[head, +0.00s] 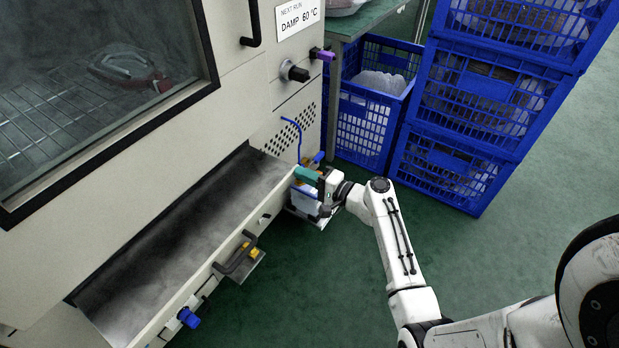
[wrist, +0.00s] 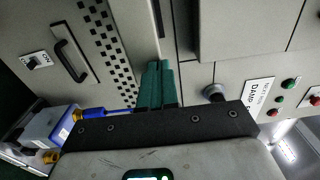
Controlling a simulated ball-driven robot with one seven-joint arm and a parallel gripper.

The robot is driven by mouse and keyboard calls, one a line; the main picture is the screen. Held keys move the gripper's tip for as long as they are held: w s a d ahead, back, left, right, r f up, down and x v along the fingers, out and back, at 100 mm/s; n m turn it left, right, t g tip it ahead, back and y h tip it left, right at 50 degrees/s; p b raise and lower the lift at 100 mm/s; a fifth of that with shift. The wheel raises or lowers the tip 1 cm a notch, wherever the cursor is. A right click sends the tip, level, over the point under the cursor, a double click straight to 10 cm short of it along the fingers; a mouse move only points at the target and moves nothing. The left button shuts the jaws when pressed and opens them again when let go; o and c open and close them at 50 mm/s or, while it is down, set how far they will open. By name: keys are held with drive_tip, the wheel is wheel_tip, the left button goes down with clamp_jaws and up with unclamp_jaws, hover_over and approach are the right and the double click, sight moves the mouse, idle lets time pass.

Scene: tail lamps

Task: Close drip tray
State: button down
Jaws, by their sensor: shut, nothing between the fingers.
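The drip tray (head: 262,214) is a long shallow metal tray pulled out from under the pale oven-like cabinet (head: 165,135) in the head view. Its dark handle (head: 236,254) is on the front wall, left of my gripper. My gripper (head: 300,173) has its teal fingers at the tray's right front corner; whether they touch it I cannot tell. In the wrist view the teal fingers (wrist: 157,78) are pressed together with nothing between them, and the cabinet's panels fill the background. I cannot make out the tray in the wrist view.
A small bluish-white container (head: 304,203) with a blue tube stands just below my gripper; it shows in the wrist view (wrist: 47,127). Blue crates (head: 455,130) are stacked at the right back. A blue knob (head: 188,318) sticks out at the tray's near end. Green floor in front is open.

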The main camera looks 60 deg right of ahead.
drive_tip(key=w+b, duration=0.7)
drive_tip(key=w, duration=1.1)
drive_tip(key=shift+s, duration=0.1)
